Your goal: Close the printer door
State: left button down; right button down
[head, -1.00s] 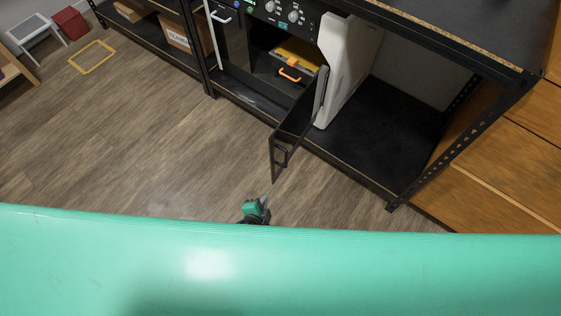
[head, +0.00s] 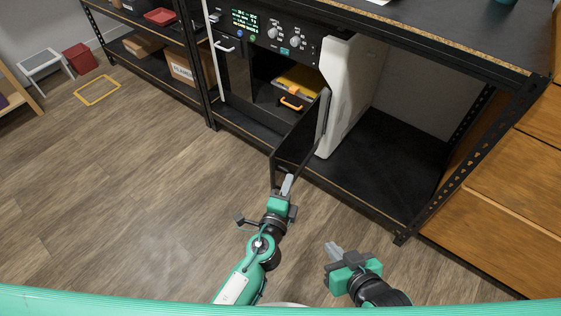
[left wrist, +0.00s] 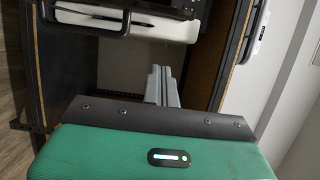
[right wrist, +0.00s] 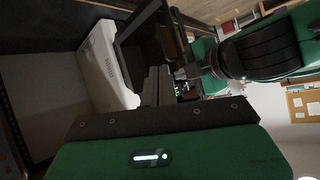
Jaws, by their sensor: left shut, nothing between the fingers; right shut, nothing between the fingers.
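The printer (head: 345,75) stands on the shelf, with a control panel (head: 283,38) on its front. Its dark door (head: 300,140) is swung open, jutting out to the front from the hinge beside the white side wall. An orange handle (head: 291,104) and a yellow part (head: 299,82) show inside the open bay. My left gripper (head: 287,184) is shut and empty, at the door's lower outer corner; whether it touches is unclear. Its fingers show in the left wrist view (left wrist: 162,84). My right gripper (head: 333,249) is shut and empty, lower right of the door and apart from it.
The black shelf frame (head: 450,160) and its bare lower shelf (head: 375,150) lie right of the printer. Wooden drawers (head: 510,190) stand at the far right. Boxes (head: 180,68) sit on shelves at the left.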

aim_at(280, 162)
pick_arm(q)
jog(key=w, duration=0.2)
jog(key=w+a, duration=0.1)
jog(key=w, duration=0.2)
jog(key=w+a+p, duration=0.1)
jog(key=w, duration=0.1)
jog(key=shift+w, duration=0.15)
pick_arm(e)
jog(key=shift+s+d+f+g+h, duration=0.1)
jog(key=shift+s+d+g+h, duration=0.2)
jog(key=shift+d, duration=0.35)
jog(key=shift+s+d+g+h, duration=0.1)
jog(key=shift+d+g+h, duration=0.2)
jog(key=shift+d+g, duration=0.25)
pick_arm(q)
jog(key=shift+w+a, duration=0.1)
jog(key=shift+a, duration=0.05)
